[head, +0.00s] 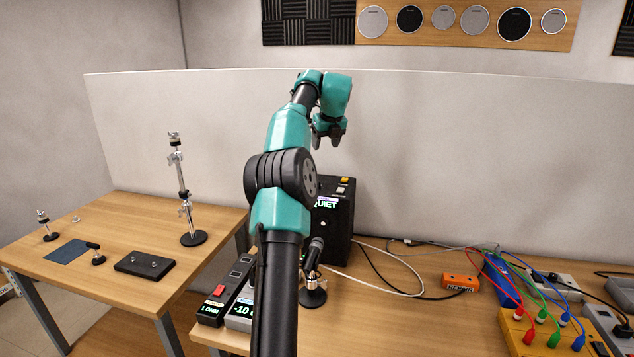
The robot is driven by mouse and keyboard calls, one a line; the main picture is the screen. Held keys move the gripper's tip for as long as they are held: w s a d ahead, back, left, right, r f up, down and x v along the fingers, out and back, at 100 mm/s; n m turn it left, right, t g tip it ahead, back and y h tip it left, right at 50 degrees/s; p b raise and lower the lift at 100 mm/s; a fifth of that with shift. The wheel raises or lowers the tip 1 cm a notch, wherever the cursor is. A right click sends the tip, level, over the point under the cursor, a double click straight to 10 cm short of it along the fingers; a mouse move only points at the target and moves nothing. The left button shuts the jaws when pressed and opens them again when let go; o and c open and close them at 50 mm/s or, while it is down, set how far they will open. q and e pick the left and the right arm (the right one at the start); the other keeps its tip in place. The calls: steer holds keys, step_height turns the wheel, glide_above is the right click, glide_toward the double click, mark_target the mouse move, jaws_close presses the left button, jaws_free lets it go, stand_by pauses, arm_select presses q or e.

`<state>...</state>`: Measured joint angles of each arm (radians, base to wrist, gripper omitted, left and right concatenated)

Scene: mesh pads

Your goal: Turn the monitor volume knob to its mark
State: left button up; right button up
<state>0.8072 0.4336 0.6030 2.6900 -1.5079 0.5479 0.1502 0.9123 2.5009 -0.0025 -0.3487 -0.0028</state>
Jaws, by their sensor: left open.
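A black monitor box (343,208) stands on the workbench behind my left arm, with a lit display (325,204) that reads "QUIET". An orange button and a small pale one sit near its top. Its left part is hidden by my arm. I cannot make out the volume knob or its mark. My left gripper (329,137) is open and empty, raised in the air above the monitor, with its fingers pointing down. My right gripper is not in view.
A microphone on a stand (312,282) and two meter boxes, one with a red switch (219,290), stand in front of the monitor. Cables, an orange box (459,283) and a yellow patch box (535,335) lie right. A metal stand (186,195) is on the left table.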

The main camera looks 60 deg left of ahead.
arm_select(q)
steer(key=shift+a, duration=0.1)
steer(key=x, duration=1.7)
steer(key=shift+a+f, duration=0.1)
steer(key=shift+f, duration=0.05)
steer(key=c, duration=0.9)
steer(key=shift+c, duration=0.2)
steer(key=shift+m+t, duration=0.7)
steer(key=shift+m, duration=1)
